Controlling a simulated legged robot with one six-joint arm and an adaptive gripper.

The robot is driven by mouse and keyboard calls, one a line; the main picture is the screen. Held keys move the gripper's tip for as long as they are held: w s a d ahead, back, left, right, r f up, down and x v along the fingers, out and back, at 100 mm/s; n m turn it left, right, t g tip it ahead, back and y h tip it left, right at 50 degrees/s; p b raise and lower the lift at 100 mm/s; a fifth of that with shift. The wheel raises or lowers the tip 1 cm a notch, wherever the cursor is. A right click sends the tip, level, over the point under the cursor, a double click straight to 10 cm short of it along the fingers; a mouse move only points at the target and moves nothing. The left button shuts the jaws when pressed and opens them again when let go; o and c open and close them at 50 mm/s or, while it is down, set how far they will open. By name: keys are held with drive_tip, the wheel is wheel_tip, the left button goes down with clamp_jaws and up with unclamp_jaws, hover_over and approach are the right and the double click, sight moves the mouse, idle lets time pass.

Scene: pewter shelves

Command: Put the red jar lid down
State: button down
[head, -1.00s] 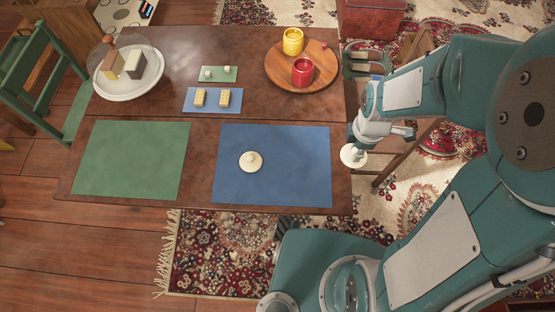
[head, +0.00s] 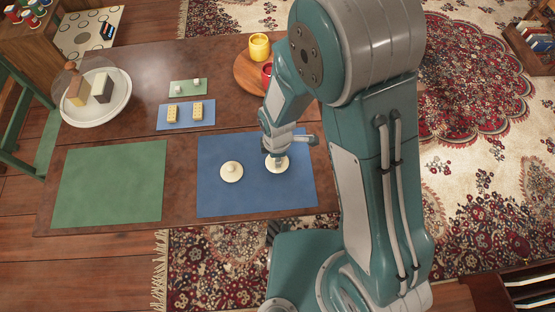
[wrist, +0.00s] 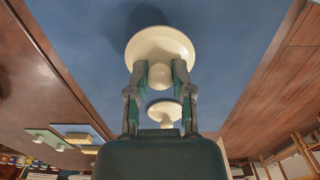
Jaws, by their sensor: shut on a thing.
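My gripper (wrist: 160,73) is shut on the knob of a cream lid, whose round plate (wrist: 160,43) shows past the fingertips in the wrist view. In the head view this lid (head: 284,166) is over the right part of the blue mat (head: 255,200), partly hidden by my gripper. I cannot tell whether it touches the mat. A second cream lid (head: 231,171) lies on the mat to its left, knob up; it also shows in the wrist view (wrist: 165,112). The red jar (head: 266,72) stands on a round wooden board, partly hidden by my arm.
A yellow jar (head: 259,46) stands on the round board (head: 245,75). A green mat (head: 110,185) lies empty at the left. Behind are a small blue mat (head: 185,124) with two yellow blocks, a small green mat (head: 173,90), and a white plate (head: 120,105) under a clear dome.

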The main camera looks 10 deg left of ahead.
drive_tip(key=shift+f, duration=1.2)
drive_tip(key=c, duration=0.5)
unclamp_jaws()
